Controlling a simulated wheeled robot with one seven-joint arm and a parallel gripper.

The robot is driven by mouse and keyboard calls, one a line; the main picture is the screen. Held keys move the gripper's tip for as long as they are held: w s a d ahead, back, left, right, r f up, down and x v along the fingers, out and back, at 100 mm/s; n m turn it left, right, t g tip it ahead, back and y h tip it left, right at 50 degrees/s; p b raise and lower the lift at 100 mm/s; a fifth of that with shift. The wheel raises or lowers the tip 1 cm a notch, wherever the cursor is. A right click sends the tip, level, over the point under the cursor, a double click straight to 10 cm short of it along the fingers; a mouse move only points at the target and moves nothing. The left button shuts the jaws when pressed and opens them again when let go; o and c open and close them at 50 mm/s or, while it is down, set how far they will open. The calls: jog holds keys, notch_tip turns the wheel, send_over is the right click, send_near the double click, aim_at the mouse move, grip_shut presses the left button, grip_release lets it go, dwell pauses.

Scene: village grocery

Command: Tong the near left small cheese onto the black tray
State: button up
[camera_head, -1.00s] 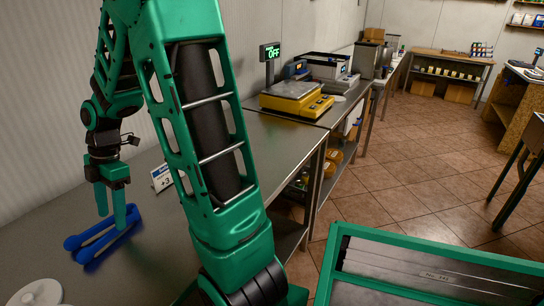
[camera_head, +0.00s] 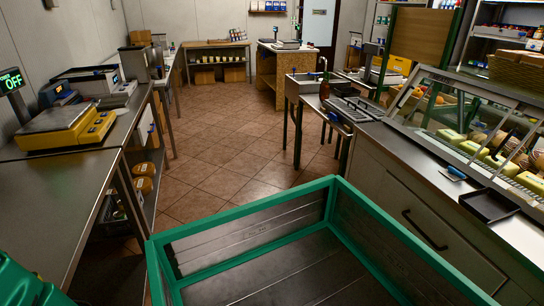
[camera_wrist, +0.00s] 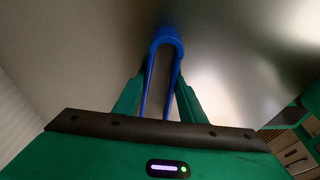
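My gripper (camera_wrist: 160,82) shows in the wrist view with its two green fingers against the outer sides of the blue tongs (camera_wrist: 166,38). The tongs' rounded bend points away from me, over a blurred grey metal surface. The black tray (camera_head: 489,206) lies on the right counter in the head view, in front of the glass display case. Several yellow cheeses lie in the case, among them one at its left (camera_head: 450,136) and one farther right (camera_head: 530,182). I cannot tell surely which is the near left small cheese.
The glass case (camera_head: 455,98) slants over the cheeses. A small blue-handled item (camera_head: 456,172) lies by the tray. My green-rimmed bin fills the front. A metal table (camera_head: 60,190) with a yellow scale (camera_head: 62,128) stands left. Tiled floor (camera_head: 225,160) between is clear.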

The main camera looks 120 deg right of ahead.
notch_tip(320, 180, up, 12)
dwell(1.0)
jog(key=shift+o, duration=0.7)
jog(key=shift+s, duration=0.1)
dwell(0.3)
